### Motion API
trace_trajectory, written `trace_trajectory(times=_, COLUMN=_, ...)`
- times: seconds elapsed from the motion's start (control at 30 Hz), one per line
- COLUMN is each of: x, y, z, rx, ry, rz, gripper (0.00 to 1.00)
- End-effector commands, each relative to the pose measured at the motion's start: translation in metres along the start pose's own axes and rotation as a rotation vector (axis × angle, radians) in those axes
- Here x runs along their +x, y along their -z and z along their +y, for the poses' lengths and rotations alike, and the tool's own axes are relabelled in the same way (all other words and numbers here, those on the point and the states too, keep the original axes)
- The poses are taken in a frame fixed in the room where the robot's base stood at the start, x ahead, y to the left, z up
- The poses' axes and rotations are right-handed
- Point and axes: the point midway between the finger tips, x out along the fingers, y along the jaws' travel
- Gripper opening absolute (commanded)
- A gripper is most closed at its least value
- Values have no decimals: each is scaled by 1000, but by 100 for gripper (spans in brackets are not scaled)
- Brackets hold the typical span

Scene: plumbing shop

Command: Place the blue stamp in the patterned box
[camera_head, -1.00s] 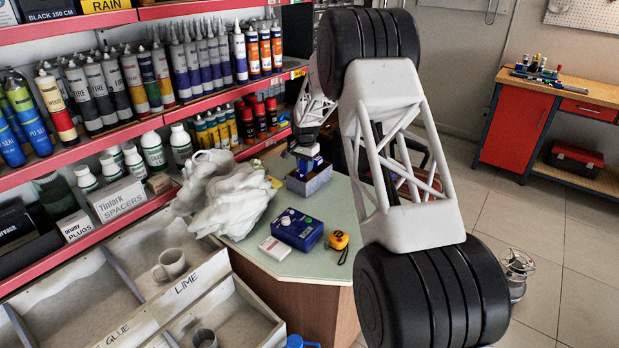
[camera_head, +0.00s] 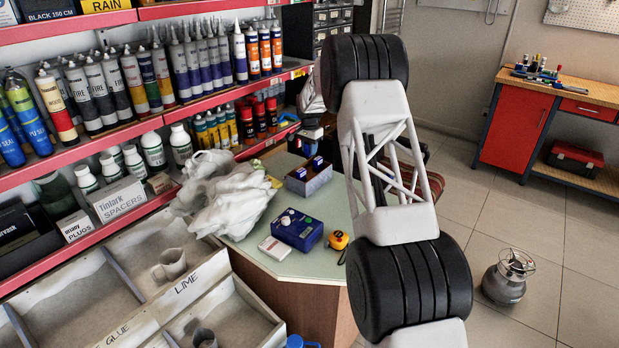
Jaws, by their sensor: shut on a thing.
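The patterned box (camera_head: 308,183) is a small open grey box on the green-topped counter. Two small blue-and-white things, which look like stamps, stand in it: one blue stamp (camera_head: 301,173) toward the front left, another blue stamp (camera_head: 318,162) at the back right. My gripper (camera_head: 311,134) is small and dark in the view, above and behind the box, clear of its rim. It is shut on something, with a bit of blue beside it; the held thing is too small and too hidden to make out. My arm covers the area to its right.
Shelves of tubes (camera_head: 190,60) border the left. A metal burner (camera_head: 508,277) stands on the floor.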

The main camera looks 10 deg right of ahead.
Motion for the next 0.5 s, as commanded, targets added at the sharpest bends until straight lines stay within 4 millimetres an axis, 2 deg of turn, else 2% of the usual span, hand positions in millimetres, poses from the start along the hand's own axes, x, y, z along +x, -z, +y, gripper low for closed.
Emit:
trace_trajectory(times=0.33, x=2, y=0, z=0, rx=0, ry=0, rz=0, gripper=5)
trace_trajectory(times=0.5, x=17, y=0, z=0, rx=-1, ry=-1, rz=-1, gripper=5)
